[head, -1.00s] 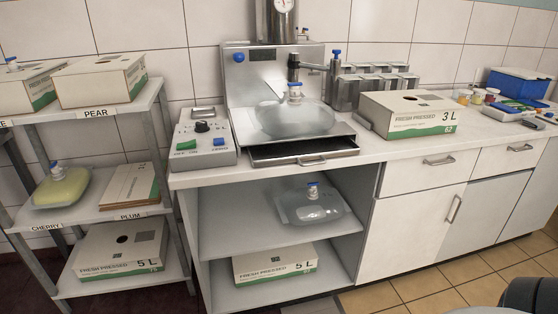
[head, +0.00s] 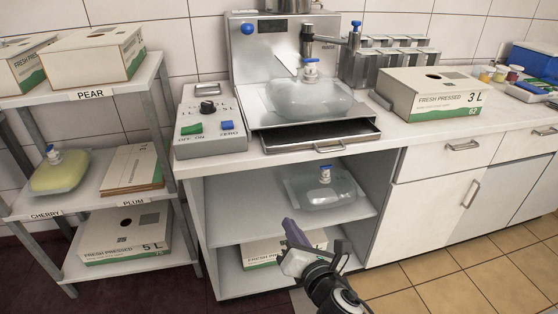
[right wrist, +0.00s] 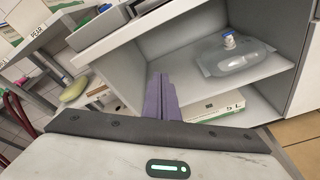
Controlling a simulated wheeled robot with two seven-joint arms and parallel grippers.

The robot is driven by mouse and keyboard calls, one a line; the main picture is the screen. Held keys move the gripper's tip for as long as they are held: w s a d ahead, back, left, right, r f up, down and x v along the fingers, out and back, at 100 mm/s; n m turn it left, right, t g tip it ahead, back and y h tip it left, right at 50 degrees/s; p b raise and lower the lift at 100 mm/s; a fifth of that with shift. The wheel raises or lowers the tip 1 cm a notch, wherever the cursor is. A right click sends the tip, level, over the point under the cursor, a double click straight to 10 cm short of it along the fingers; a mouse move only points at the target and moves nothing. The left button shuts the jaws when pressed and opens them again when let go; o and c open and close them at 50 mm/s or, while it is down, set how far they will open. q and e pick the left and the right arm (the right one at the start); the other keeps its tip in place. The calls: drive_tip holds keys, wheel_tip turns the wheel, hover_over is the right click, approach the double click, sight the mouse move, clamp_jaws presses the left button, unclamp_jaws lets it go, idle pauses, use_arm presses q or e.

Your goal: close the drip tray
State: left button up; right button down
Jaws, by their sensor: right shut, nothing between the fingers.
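The drip tray (head: 318,147) is a dark, shallow drawer with a metal front and a small handle. It is under the filling machine (head: 247,62) on the counter and is pulled part way out, its dark inside showing. A clear bag (head: 308,98) with a blue-capped spout lies on the machine's plate above it. My right gripper (head: 290,230) is shut and empty, below and in front of the tray, before the open lower shelves. Its purple fingers (right wrist: 161,98) also show in the right wrist view. My left gripper is out of view.
A control box (head: 209,127) stands left of the machine and a 3 L carton (head: 432,97) right of it. Another clear bag (head: 325,190) lies on the shelf below. A rack (head: 90,200) with cartons stands at the left. The floor at right is clear.

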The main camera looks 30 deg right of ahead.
drive_tip(key=w+d+r+n+t+h, duration=0.1)
drive_tip(key=w+d+r+n+t, duration=0.15)
drive_tip(key=r+n, duration=0.45)
drive_tip(key=m, duration=0.1)
approach(275, 150)
drive_tip(key=shift+h, duration=0.4)
drive_tip(key=x, duration=0.5)
drive_tip(key=shift+w+a, duration=0.1)
drive_tip(key=shift+w, duration=0.2)
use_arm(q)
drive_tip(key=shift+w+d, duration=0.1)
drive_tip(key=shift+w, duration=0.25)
use_arm(e)
drive_tip(key=shift+w+r, duration=0.1)
drive_tip(key=shift+w, duration=0.35)
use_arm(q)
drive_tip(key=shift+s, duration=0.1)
